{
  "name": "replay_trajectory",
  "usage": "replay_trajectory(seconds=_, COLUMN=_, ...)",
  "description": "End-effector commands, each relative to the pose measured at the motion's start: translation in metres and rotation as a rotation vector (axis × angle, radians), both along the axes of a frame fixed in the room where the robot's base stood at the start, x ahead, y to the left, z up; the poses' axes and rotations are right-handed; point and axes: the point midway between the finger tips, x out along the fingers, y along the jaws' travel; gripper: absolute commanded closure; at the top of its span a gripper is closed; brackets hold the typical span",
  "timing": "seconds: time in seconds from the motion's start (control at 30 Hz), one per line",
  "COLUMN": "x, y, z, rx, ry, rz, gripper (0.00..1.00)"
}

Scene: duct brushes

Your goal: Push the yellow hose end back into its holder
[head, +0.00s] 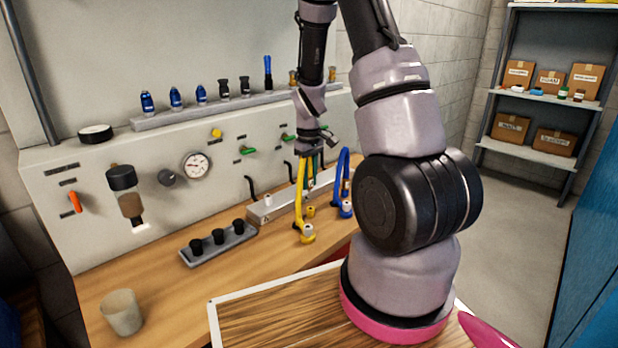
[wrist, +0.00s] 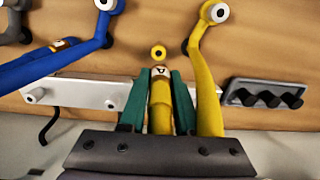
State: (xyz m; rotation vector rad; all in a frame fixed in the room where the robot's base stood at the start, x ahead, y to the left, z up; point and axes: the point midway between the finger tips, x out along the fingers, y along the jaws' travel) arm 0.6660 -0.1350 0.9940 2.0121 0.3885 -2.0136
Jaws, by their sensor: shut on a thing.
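My gripper (head: 318,150) is above the long light holder bar (head: 263,209) on the workbench. In the wrist view its two green fingers (wrist: 158,100) are shut on the yellow hose end (wrist: 160,112), one on each side. The yellow hose (wrist: 207,95) runs beside the right finger to a round fitting near the bench front; in the head view the hose (head: 300,190) hangs below the gripper.
A small yellow ring (wrist: 158,52) stands on the bench just beyond the fingertips. A blue hose (head: 346,185) arches close on the right. A dark rack with black plugs (head: 218,243) lies to the left. A cup (head: 122,312) stands at the front left. The wall panel (head: 100,200) rises behind.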

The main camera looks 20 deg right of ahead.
Motion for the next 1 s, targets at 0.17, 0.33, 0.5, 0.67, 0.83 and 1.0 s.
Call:
replay_trajectory(seconds=0.17, x=0.001, y=0.0, z=-0.001, rx=0.0, ry=-0.001, rz=0.01, gripper=1.0)
replay_trajectory(seconds=0.33, x=0.001, y=0.0, z=-0.001, rx=0.0, ry=-0.001, rz=0.009, gripper=1.0)
replay_trajectory(seconds=0.5, x=0.0, y=0.0, z=-0.004, rx=0.0, ry=0.0, rz=0.008, gripper=1.0)
replay_trajectory(seconds=0.67, x=0.0, y=0.0, z=-0.016, rx=0.0, ry=0.002, rz=0.008, gripper=1.0)
replay_trajectory(seconds=0.83, x=0.0, y=0.0, z=-0.032, rx=0.0, ry=0.001, rz=0.008, gripper=1.0)
replay_trajectory(seconds=1.0, x=0.0, y=0.0, z=-0.046, rx=0.0, ry=0.0, rz=0.008, gripper=1.0)
